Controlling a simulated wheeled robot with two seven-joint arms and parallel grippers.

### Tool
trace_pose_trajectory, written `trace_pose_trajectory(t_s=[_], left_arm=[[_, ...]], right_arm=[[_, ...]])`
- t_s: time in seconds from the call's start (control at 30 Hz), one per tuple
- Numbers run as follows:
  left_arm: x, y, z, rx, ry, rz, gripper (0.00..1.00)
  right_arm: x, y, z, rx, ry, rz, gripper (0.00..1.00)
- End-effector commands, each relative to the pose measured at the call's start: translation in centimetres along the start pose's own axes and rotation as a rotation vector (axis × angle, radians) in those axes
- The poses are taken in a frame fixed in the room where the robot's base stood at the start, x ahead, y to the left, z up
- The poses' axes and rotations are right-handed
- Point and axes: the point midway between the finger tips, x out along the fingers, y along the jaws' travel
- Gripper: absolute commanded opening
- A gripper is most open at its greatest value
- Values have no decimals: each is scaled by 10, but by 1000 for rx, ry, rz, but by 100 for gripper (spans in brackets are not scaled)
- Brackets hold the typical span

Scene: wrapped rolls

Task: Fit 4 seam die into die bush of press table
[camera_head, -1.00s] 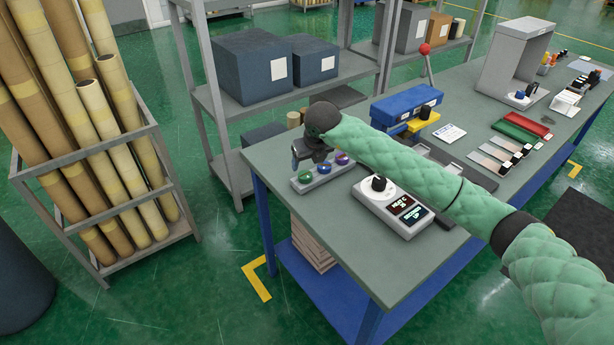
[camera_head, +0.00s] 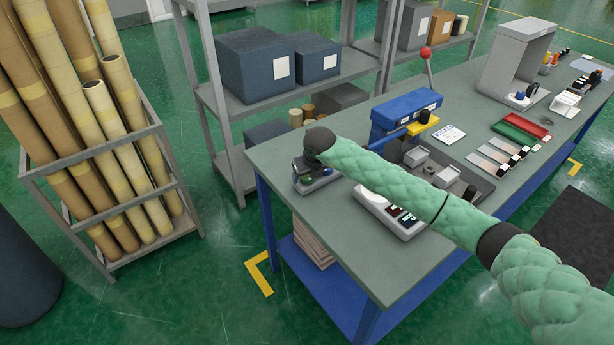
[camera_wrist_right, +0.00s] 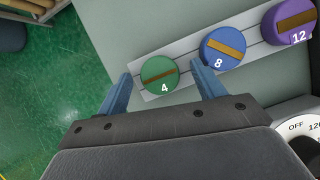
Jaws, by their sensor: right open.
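The green die marked 4 (camera_wrist_right: 159,76) sits at the end of a light grey rack (camera_wrist_right: 145,93), with a slot-like brown bar across its top. My right gripper (camera_wrist_right: 160,82) is open, with one blue finger on each side of this die; I cannot tell whether they touch it. In the head view the right gripper (camera_head: 308,168) is over the rack's left end and hides much of the dies. The blue press (camera_head: 404,108) has a red-knobbed lever and stands further back. A grey plate (camera_head: 478,179) with small fittings lies before it; I cannot make out the die bush. My left gripper is out of view.
A blue die marked 8 (camera_wrist_right: 222,48) and a purple die marked 12 (camera_wrist_right: 288,22) stand in the same rack. A white dial device (camera_head: 408,228) is partly under my right arm. The table's front left corner is clear.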

Motion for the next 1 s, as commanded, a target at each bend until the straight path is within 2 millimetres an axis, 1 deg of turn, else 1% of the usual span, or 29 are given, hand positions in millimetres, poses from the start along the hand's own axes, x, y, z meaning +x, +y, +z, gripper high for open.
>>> trace_pose_trajectory(t_s=[0.3,0.37,0.4,0.47,0.5,0.57,0.6,0.87,1.0], left_arm=[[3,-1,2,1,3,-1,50],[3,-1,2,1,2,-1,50],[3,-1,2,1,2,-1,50],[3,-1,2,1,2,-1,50],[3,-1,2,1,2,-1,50],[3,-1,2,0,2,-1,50],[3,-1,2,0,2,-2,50],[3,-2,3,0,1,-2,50],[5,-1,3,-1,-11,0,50]], right_arm=[[4,0,0,-1,1,0,68],[4,0,0,-1,1,0,58],[3,0,0,-1,1,0,50],[3,0,0,-1,1,0,39],[3,0,0,-1,1,0,31],[3,0,0,-1,1,0,19],[3,0,0,-1,1,0,11],[2,0,0,-1,0,0,11],[-1,0,2,-1,-1,0,11]])
